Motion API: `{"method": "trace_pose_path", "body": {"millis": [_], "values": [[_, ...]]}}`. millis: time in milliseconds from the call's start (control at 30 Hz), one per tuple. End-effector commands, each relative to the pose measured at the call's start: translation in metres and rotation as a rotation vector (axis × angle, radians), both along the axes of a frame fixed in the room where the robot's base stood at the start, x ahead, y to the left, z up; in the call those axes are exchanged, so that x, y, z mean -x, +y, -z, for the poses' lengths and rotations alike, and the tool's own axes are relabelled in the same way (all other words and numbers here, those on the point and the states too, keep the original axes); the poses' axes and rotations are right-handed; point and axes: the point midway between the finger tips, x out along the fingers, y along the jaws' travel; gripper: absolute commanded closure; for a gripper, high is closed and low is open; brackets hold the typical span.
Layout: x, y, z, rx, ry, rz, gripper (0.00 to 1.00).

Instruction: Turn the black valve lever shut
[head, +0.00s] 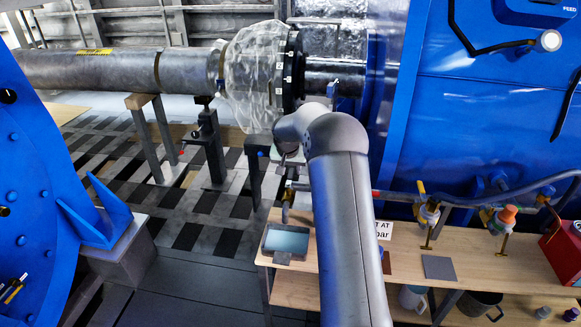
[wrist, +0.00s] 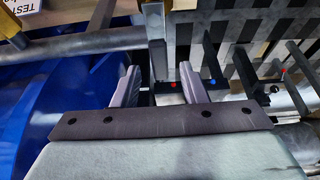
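My gripper (wrist: 158,84) is open, its two pale fingers apart with a clear gap in the wrist view. A dark upright bar (wrist: 158,60) shows just beyond the gap, at the end of a grey pipe (wrist: 80,45); it may be the black valve lever, but I cannot tell for sure. Nothing is visibly held. In the head view my arm covers much of this spot; a small brass-coloured fitting (head: 289,188) shows below my wrist at the bench's left end. Whether a finger touches the bar cannot be told.
The wooden bench (head: 460,243) carries a grey-blue tray (head: 287,241), a partly hidden sign (head: 384,230) and valve fittings (head: 428,213). A blue machine wall (head: 480,120) stands behind. Dark stands (head: 210,150) rise from the floor at left, near a large grey shaft (head: 90,72).

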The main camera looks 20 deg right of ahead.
Motion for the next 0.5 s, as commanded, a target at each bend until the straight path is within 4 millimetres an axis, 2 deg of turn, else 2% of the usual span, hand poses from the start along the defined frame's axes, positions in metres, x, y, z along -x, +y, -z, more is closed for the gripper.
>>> {"method": "trace_pose_path", "body": {"millis": [133, 400, 433, 500], "values": [[-0.0027, -0.0019, 0.0079, -0.001, 0.001, 0.001, 0.61], [-0.0031, -0.0022, 0.0094, 0.0, 0.0, 0.0, 0.61], [-0.0031, -0.0022, 0.0094, 0.0, 0.0, 0.0, 0.66], [-0.0031, -0.0022, 0.0093, 0.0, 0.0, 0.0, 0.86]]}}
